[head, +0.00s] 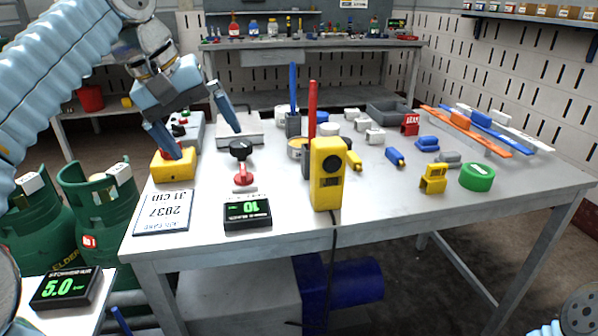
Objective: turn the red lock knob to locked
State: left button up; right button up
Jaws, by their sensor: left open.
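A black-topped knob on a short stem with a red base (244,180) stands upright on the near left of the grey table (400,215). It is the clearest red knob-like part; its lock setting cannot be read. A yellow box (173,168) with a dark red top sits to its left. My left gripper (204,141) reaches down from the upper left with its blue fingers spread and nothing between them. One fingertip is close over the yellow box, the other up and left of the black knob top. Whether the fingertip touches the box cannot be told. My right gripper is out of view.
A display reading 10 (247,214), a white label card (163,211) and a yellow upright device (328,175) stand near the front edge. Green gas cylinders (105,205) stand left.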

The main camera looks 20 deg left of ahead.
aim_at(243, 178)
jog(key=k+l, duration=0.8)
jog(key=l, duration=0.15)
